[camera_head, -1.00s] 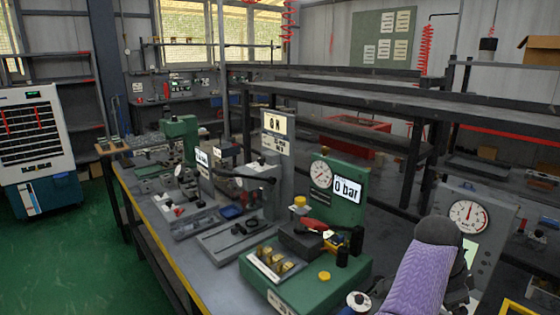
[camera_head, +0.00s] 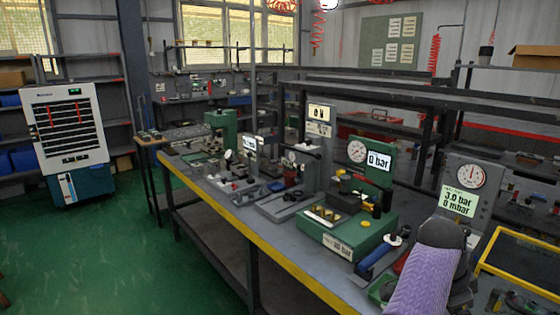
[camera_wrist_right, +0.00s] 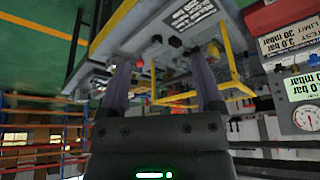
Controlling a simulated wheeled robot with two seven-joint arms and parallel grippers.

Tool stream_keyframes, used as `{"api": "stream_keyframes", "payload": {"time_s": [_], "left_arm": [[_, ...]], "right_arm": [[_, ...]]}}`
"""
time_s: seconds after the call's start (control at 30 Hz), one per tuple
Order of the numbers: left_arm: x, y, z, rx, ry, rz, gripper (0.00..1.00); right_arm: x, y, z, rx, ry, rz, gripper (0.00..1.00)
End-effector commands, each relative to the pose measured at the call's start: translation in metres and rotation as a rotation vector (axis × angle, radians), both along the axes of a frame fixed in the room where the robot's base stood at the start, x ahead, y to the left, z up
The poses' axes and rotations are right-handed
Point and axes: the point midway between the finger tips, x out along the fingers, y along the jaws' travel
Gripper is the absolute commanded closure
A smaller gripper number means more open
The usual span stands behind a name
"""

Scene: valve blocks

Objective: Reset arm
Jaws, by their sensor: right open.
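My right arm (camera_head: 428,280) comes in at the bottom right of the head view, with a purple sleeve; its gripper is not visible there. In the right wrist view my right gripper (camera_wrist_right: 162,95) is open, its two fingers apart with nothing held between them. My left gripper is in neither view. The green valve test station (camera_head: 345,235) stands on the workbench (camera_head: 262,252), with a round gauge and a display reading 0 bar.
A grey gauge panel (camera_head: 465,190) reading 3.0 bar stands right of the green station, near my right arm. A yellow frame (camera_head: 525,278) is at the right edge. A white and blue cabinet (camera_head: 68,135) stands at the left. The green floor (camera_head: 120,250) before the bench is clear.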

Motion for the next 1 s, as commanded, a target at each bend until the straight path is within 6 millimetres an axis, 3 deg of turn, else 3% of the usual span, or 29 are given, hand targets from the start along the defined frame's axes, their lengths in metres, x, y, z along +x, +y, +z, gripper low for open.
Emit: {"api": "stream_keyframes", "payload": {"time_s": [0.37, 0.53, 0.67, 0.77, 0.87, 1.0], "left_arm": [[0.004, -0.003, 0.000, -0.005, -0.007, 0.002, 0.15], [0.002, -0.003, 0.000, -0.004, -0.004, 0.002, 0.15], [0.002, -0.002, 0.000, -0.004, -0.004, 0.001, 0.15], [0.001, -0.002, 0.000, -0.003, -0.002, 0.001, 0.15], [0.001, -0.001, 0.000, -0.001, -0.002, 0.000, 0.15], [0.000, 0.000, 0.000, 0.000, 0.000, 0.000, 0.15]], "right_arm": [[0.016, 0.002, -0.072, -0.138, 0.055, 0.379, 0.16], [0.014, 0.014, -0.128, -0.183, 0.101, 0.630, 0.16], [-0.002, 0.030, -0.182, -0.191, 0.144, 0.844, 0.16], [-0.029, 0.048, -0.233, -0.172, 0.182, 1.031, 0.16], [-0.079, 0.070, -0.292, -0.123, 0.224, 1.236, 0.16], [-0.179, 0.099, -0.360, -0.012, 0.271, 1.483, 0.16]]}}
